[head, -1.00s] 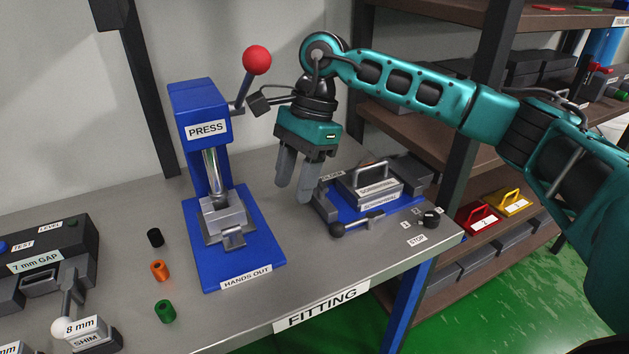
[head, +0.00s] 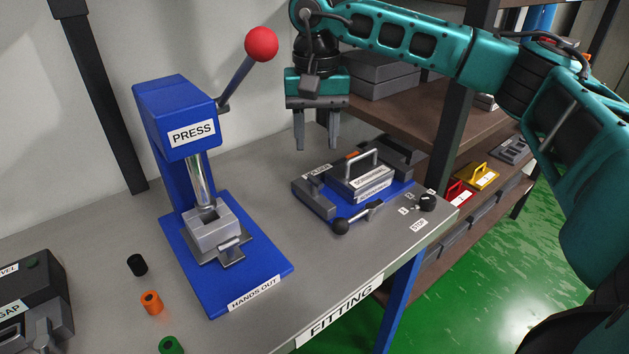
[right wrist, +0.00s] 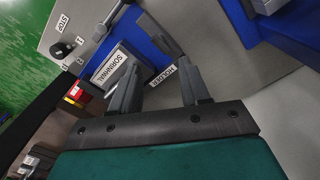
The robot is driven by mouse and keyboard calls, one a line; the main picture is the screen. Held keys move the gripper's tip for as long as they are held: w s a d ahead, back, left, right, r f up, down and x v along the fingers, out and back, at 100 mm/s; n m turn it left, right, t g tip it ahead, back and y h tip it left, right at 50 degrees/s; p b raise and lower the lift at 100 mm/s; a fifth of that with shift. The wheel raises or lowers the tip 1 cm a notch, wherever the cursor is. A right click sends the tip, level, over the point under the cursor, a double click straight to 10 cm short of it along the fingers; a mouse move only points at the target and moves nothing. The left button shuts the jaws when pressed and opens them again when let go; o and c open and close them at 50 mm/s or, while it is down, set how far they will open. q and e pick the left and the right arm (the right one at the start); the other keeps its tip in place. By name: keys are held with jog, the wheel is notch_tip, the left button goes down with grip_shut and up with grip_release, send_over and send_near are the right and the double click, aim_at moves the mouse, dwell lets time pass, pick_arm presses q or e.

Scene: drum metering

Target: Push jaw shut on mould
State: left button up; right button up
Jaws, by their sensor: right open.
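A blue-based holder (head: 400,198) stands near the right end of the bench. The grey mould (head: 362,181), a labelled block with a handle on top, sits on it. A lever with a black ball (head: 341,227) is at the front. My right gripper (head: 317,146) is open and empty, fingers down, above and behind the holder. In the right wrist view the fingers (right wrist: 160,88) show apart, with the mould (right wrist: 112,65) beyond them. My left gripper is out of view.
A blue press (head: 182,115) with a red-ball lever (head: 261,44) stands left of the holder. A black knob (head: 427,202) is at the bench's right corner. Shelves stand behind on the right.

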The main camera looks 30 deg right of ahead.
aim_at(317, 181)
notch_tip(317, 181, down, 10)
jog(key=shift+f, duration=0.1)
dwell(0.4)
grip_shut()
jog(key=shift+d, duration=0.1)
